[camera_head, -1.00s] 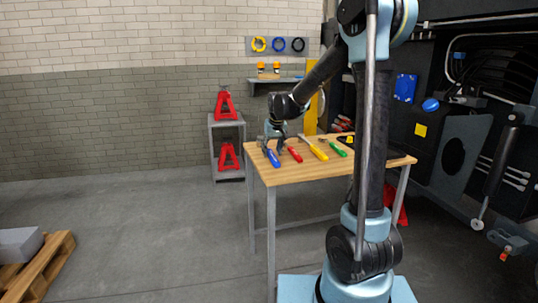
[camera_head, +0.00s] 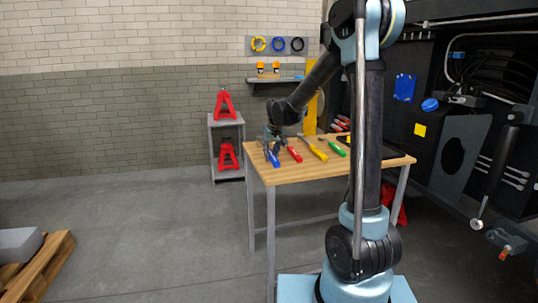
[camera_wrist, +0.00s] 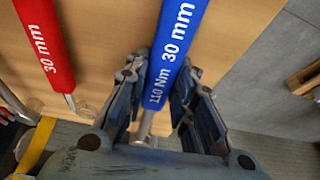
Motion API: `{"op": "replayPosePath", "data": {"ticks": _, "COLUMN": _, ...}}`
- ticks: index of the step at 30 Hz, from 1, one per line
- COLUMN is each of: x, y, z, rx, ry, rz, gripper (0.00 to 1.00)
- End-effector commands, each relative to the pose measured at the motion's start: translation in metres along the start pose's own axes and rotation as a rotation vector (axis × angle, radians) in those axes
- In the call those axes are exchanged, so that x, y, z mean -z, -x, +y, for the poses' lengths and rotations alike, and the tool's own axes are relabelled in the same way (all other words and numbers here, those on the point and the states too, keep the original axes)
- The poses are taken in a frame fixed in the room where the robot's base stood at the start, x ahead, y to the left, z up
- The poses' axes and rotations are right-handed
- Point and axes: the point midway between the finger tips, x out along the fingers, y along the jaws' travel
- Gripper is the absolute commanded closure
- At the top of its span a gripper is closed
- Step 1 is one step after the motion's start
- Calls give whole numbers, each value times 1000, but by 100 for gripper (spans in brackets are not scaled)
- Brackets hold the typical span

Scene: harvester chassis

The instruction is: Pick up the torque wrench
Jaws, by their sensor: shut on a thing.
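The torque wrench (camera_wrist: 174,45) has a blue handle marked "110 Nm 30 mm" and lies between my gripper's fingers in the wrist view. In the head view its blue handle (camera_head: 273,158) shows at the left end of the wooden table. My gripper (camera_wrist: 158,90) is shut on the blue handle near its shaft end, with a finger on each side. In the head view my gripper (camera_head: 272,146) is low over the table's left edge. The wrench's far metal end is hidden behind my gripper.
The wooden table (camera_head: 290,174) also bears a red-handled tool (camera_head: 295,154), marked "30 mm", a yellow-handled tool (camera_head: 318,153) and a green-handled tool (camera_head: 338,150). A grey shelf (camera_head: 212,150) with red stands is behind left. Open floor lies left of the table.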

Motion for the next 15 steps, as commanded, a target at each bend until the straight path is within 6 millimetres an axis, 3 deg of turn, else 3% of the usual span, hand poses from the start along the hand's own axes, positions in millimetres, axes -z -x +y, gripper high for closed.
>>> {"op": "replayPosePath", "data": {"ticks": 8, "x": 4, "y": 9, "z": 0, "rx": 0, "ry": 0, "rz": 0, "gripper": 100}}
{"op": "replayPosePath", "data": {"ticks": 15, "x": 18, "y": 43, "z": 0, "rx": 0, "ry": 0, "rz": 0, "gripper": 100}}
